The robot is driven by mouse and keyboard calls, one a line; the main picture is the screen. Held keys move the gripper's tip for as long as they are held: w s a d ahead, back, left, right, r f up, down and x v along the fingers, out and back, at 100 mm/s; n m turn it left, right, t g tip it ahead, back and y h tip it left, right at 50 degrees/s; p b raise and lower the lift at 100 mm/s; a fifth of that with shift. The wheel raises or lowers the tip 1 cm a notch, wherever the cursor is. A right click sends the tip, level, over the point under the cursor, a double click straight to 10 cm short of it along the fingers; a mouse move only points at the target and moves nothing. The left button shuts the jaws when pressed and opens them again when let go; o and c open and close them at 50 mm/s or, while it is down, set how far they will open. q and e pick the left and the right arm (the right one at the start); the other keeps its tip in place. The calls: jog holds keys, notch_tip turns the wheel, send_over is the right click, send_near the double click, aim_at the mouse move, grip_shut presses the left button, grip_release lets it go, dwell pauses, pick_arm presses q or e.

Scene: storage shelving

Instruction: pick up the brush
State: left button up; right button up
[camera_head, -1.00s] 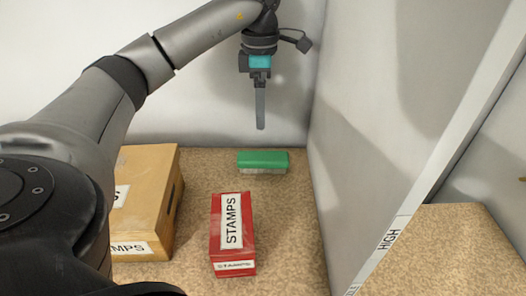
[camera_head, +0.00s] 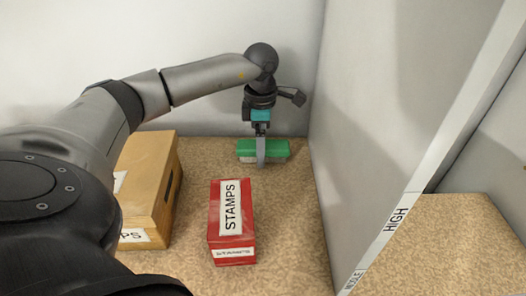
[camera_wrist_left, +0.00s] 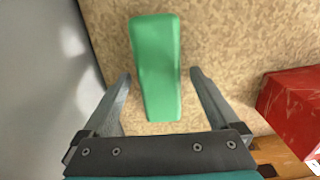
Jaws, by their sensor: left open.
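The brush is the green block with a pale underside (camera_head: 275,149), lying on the speckled shelf floor near the back wall. In the left wrist view the green brush (camera_wrist_left: 156,65) lies lengthwise away from the camera, its near end between the two fingers. My left gripper (camera_head: 261,163) is right above and in front of the brush, its finger overlapping it in the head view. In the wrist view my left gripper (camera_wrist_left: 160,73) is open, with a gap on both sides of the brush. My right gripper is not in view.
A red STAMPS box (camera_head: 232,247) stands in front of the brush; it also shows at the right in the wrist view (camera_wrist_left: 292,105). A wooden box (camera_head: 147,190) stands to the left. A grey divider panel (camera_head: 385,110) rises close to the right.

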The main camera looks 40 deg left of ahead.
pick_arm(q)
jog(key=shift+f, duration=0.2)
jog(key=c, duration=1.5)
